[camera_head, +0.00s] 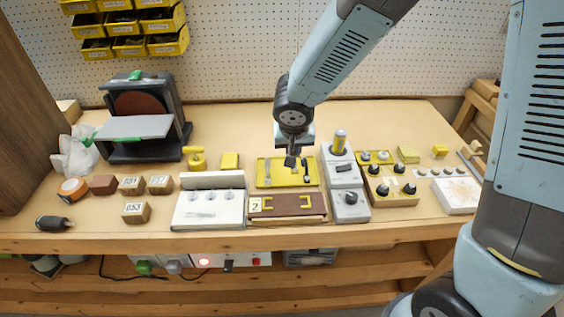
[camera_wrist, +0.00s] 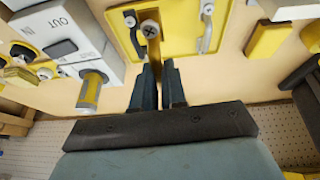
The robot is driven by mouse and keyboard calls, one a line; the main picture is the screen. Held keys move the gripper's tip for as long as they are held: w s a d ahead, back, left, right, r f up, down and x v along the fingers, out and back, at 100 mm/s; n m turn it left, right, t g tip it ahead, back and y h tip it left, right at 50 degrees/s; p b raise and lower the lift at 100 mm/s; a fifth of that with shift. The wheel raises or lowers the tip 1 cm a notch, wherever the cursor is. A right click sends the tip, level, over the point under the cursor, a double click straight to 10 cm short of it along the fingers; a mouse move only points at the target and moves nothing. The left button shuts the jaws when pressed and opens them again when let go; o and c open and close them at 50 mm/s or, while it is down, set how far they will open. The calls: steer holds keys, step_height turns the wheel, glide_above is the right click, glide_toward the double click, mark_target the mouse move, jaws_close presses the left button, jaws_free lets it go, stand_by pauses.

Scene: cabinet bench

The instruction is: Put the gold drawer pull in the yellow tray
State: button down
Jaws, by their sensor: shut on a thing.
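The yellow tray (camera_head: 273,180) lies flat in the middle of the bench and also shows in the wrist view (camera_wrist: 176,62). My gripper (camera_head: 291,162) is low over it, pointing down. In the wrist view my gripper (camera_wrist: 158,88) is shut on a narrow tan-gold bar, which looks like the gold drawer pull (camera_wrist: 155,58). A grey cross-slot screw head (camera_wrist: 150,28) shows at its far end. I cannot tell whether the pull touches the tray. A silver pull (camera_head: 267,171) and a dark pull (camera_head: 306,168) are on the tray, either side of my gripper.
A grey switch box (camera_head: 345,184) with an upright yellow-grey knob (camera_head: 340,140) stands close to the right. A white panel (camera_head: 208,208) is left-front. A sander (camera_head: 145,115) stands further left.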

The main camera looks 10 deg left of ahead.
steer(key=w+a+f, duration=0.1)
steer(key=f, duration=0.1)
steer(key=w+f, duration=0.1)
steer(key=f, duration=0.1)
steer(key=w+a+f, duration=0.1)
steer(key=f, duration=0.1)
steer(key=shift+w+a, duration=0.3)
steer(key=shift+w, duration=0.1)
steer(key=shift+f, duration=1.4)
steer(key=c, duration=1.2)
jaws_free()
steer(key=v, duration=1.2)
steer(key=shift+d, duration=0.1)
